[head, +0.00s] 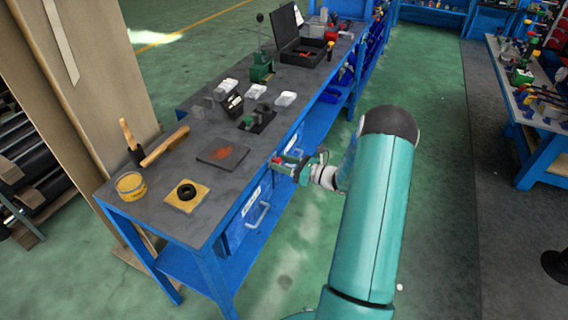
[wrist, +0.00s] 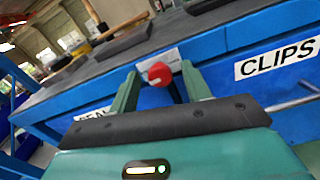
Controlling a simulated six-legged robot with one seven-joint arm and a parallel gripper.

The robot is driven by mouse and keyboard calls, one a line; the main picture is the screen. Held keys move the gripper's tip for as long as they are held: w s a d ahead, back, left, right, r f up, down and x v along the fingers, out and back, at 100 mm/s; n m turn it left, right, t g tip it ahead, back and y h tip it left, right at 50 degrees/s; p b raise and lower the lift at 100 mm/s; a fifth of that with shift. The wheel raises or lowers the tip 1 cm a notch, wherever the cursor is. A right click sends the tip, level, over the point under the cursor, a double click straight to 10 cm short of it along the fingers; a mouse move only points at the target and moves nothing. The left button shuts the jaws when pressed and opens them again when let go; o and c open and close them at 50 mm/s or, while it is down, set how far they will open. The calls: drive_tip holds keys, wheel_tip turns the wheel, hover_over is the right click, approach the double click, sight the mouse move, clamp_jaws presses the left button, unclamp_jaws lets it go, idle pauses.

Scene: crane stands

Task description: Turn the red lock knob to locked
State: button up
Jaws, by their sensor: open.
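The red lock knob (wrist: 159,74) is on the blue front of the workbench, just under the dark top. In the wrist view it shows between the two green fingers of my gripper (wrist: 161,84). The fingers are apart, one on each side of the knob, and I cannot tell whether either touches it. A pale mark shows on the knob's face, but its lock setting is not clear. In the head view a small red spot, which looks like the knob (head: 277,160), shows at my gripper (head: 285,166) by the bench's front edge.
A drawer labelled CLIPS (wrist: 280,57) is to the right; another label at left is partly hidden. A drawer handle (head: 258,215) sticks out of the bench front. The bench top (head: 160,200) holds a mallet (head: 163,147), a yellow tub (head: 131,186) and a black case (head: 303,48).

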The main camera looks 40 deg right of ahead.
drive_tip(key=c, duration=1)
